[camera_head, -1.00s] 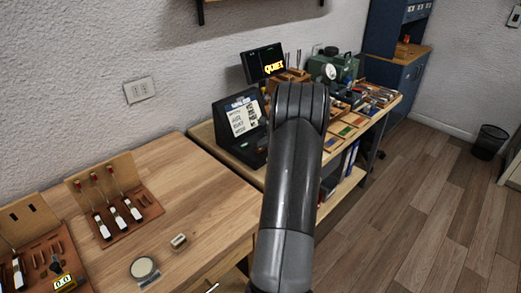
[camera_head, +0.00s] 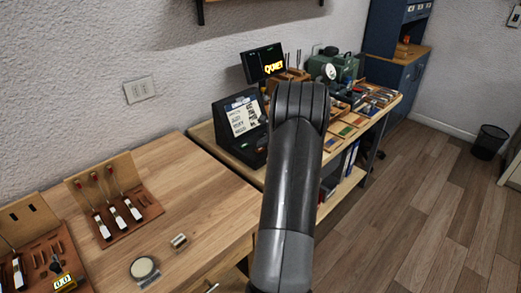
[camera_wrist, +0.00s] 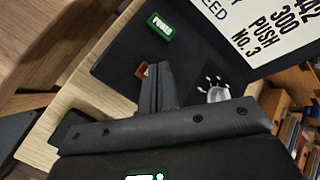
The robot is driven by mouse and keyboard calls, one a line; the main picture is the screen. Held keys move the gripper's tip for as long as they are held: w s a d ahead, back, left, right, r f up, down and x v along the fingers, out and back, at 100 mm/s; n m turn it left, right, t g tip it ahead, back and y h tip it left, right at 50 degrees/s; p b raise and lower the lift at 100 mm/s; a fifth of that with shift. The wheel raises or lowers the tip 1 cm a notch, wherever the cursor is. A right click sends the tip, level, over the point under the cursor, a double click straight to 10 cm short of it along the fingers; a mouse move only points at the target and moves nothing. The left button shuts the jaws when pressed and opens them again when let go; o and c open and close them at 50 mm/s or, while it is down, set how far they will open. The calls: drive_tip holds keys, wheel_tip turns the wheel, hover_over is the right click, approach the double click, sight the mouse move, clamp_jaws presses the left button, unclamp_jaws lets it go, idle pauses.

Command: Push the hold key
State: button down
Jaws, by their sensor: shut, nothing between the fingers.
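A black console (camera_head: 228,118) with a tilted white text screen stands on the bench against the wall; my arm covers its right side. In the wrist view its dark panel (camera_wrist: 115,62) carries a green key marked POWER (camera_wrist: 160,25), an orange-brown key (camera_wrist: 141,70) and a silver knob (camera_wrist: 216,91). No key label reading "hold" is legible. My gripper (camera_wrist: 155,68) is shut and empty, its fingertips over the panel beside the orange-brown key, partly covering it. I cannot tell whether they touch it. The gripper is hidden in the head view.
A black display reading QUIET (camera_head: 264,63) stands behind the console. Wooden trays with coloured pieces (camera_head: 350,122) and a green machine (camera_head: 335,68) lie beyond my arm. At left, a wooden table (camera_head: 185,190) holds piano-action stands (camera_head: 113,200) and a round tin (camera_head: 144,268).

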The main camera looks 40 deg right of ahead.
sight(261, 150)
drive_tip(key=shift+r, duration=3)
drive_tip(key=s+a+r+n+g, duration=0.15)
drive_tip(key=a+r+n, duration=0.3)
drive_tip(key=a, duration=0.65)
drive_tip(key=s+a+r+n+g, duration=0.15)
drive_tip(key=a+r+n, duration=0.3)
drive_tip(key=a, duration=0.65)
drive_tip(key=s+a+r+n, duration=0.25)
drive_tip(key=a+r, duration=0.25)
drive_tip(key=a, duration=0.6)
drive_tip(key=s+a+n+h, duration=0.1)
drive_tip(key=s+a+n, duration=0.5)
drive_tip(key=s+a, duration=0.2)
drive_tip(key=s+a+f+n+h, duration=0.1)
drive_tip(key=s+a+n, duration=0.6)
drive_tip(key=s, duration=0.6)
drive_tip(key=shift+s+a, duration=0.15)
drive_tip(key=shift+a, duration=0.55)
